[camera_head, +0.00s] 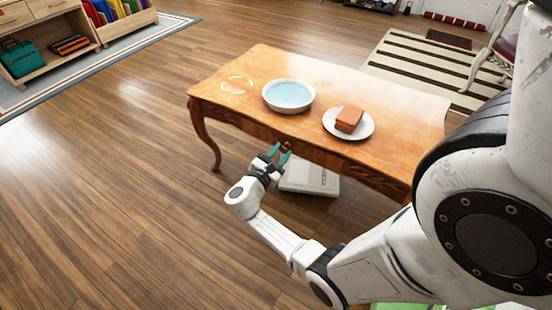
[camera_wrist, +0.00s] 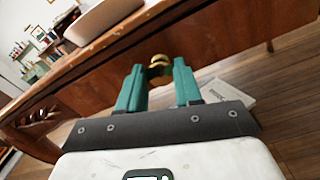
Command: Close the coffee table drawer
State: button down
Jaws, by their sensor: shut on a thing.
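The coffee table (camera_head: 225,70) is wooden with curved legs and stands in the middle of the head view. Its dark front, with the drawer front (camera_wrist: 215,60), faces my gripper. A round brass knob (camera_wrist: 159,70) sits on that front. My gripper (camera_head: 280,154) is at the table's front side, below the top's edge. In the wrist view its teal fingers (camera_wrist: 159,82) are on either side of the knob and shut on it. My gripper partly hides the knob in the head view. I cannot tell how far the drawer stands out.
On the tabletop are a bowl with pale blue contents (camera_head: 288,94), and a plate (camera_head: 362,130) with a brown block (camera_head: 349,118). A white box-like object (camera_head: 312,178) lies on the floor under the table front. Wooden floor (camera_head: 110,190) is clear to the left.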

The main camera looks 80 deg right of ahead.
jog(key=shift+d, duration=0.15)
jog(key=c, duration=0.8)
grip_release()
jog(key=shift+s+d, duration=0.1)
jog(key=shift+d, duration=0.05)
jog(key=shift+o, duration=0.2)
jog(key=p+v, duration=0.2)
jog(key=v, duration=0.9)
jog(key=shift+p, duration=0.35)
